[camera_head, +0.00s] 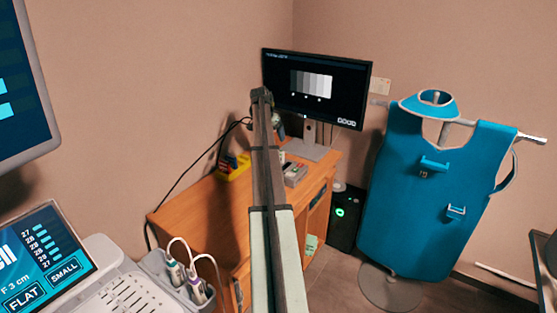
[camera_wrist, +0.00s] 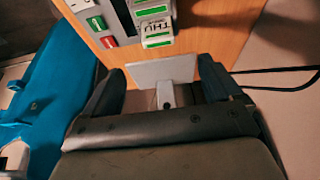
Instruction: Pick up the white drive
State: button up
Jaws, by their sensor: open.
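I cannot clearly make out the white drive in either view. A small white piece (camera_wrist: 79,5) shows at the top left edge of the wrist view, cut off by the frame, and I cannot tell whether it is the drive. My gripper (camera_wrist: 160,70) is open, with its two dark fingers apart and nothing seen held between them. The grey monitor base (camera_wrist: 150,72) on the desk shows beyond and between the fingers. In the head view my own arm covers part of the desk and hides most of the gripper.
The wooden desk (camera_head: 190,212) bears a monitor (camera_head: 318,88), a yellow holder (camera_head: 234,167) and a grey device (camera_head: 294,173) with coloured labels. A black computer tower (camera_head: 345,218) stands beside it. A blue apron (camera_head: 430,190) hangs on a stand at right. Black cables (camera_wrist: 285,80) run near the gripper.

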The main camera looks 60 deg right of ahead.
jog(key=x, duration=1.2)
jog(key=shift+s+d+f, duration=0.1)
jog(key=shift+d+f, duration=0.1)
jog(key=shift+f, duration=0.15)
jog(key=shift+c, duration=0.2)
jog(key=c, duration=1.1)
jog(key=shift+r, duration=0.1)
